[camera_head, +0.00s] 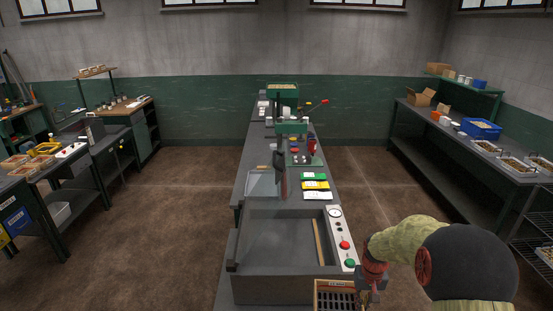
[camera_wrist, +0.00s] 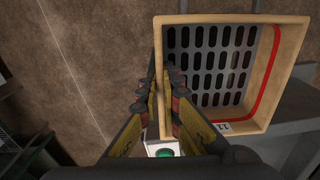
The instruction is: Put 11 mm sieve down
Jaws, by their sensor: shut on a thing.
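The 11 mm sieve (camera_wrist: 297,58) is a square wooden-framed tray with a slotted metal mesh and a red line inside its rim. The number 11 shows on its frame in the wrist view. In the head view the sieve (camera_head: 318,297) is at the bottom edge, partly cut off, in front of the bench's right front corner. My gripper (camera_head: 370,284) is beside its right side there.
The long grey bench (camera_head: 262,165) runs away from me, with a recessed basin (camera_head: 270,238) at its near end. A control panel (camera_head: 344,240) with red and green buttons is beside the basin. Coloured cards (camera_head: 315,185) lie farther back. Floor is clear on both sides.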

